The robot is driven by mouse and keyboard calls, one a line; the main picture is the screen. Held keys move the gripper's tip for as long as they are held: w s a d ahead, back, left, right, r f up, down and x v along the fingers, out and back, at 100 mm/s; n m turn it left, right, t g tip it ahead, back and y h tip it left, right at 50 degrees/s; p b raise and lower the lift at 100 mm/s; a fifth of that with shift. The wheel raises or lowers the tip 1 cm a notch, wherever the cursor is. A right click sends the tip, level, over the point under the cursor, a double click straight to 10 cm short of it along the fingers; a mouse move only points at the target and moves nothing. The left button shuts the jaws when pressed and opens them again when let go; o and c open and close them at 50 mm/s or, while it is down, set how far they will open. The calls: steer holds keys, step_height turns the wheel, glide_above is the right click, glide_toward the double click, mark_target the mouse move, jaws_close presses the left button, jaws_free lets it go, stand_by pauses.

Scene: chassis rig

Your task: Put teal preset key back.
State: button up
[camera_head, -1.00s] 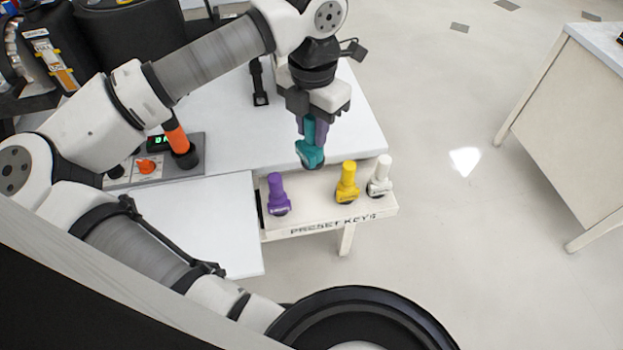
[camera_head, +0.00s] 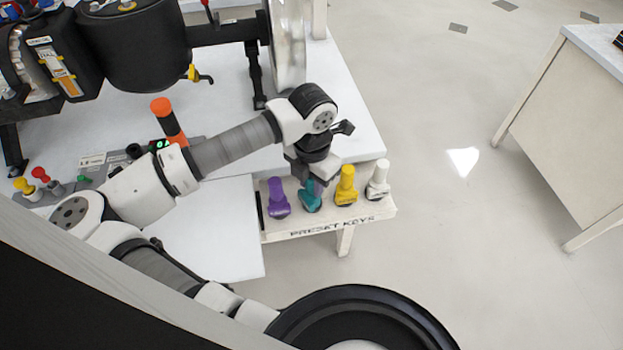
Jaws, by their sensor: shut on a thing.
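The teal preset key (camera_head: 310,197) is at the white shelf marked PRESET KEYS (camera_head: 331,226), in the space between the purple key (camera_head: 277,197) and the yellow key (camera_head: 346,186). My gripper (camera_head: 314,182) is above it, shut on its upper part. The key looks upright, with its lower end at the shelf top. I cannot tell whether it is fully seated. My wrist hides the key's top and most of the fingers.
A white key (camera_head: 378,180) stands at the shelf's right end, close to the yellow one. A control panel with an orange-topped handle (camera_head: 165,116) is at the left.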

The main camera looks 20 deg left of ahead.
steer(key=shift+f+b, duration=0.2)
steer(key=shift+b, duration=0.15)
steer(key=o, duration=0.9)
steer(key=shift+r, duration=0.1)
steer(key=shift+r, duration=0.1)
steer(key=shift+r+p, duration=0.2)
steer(key=shift+p, duration=0.3)
step_height(320, 180, up, 12)
steer(key=shift+f+b, duration=0.15)
steer(key=shift+b, duration=0.55)
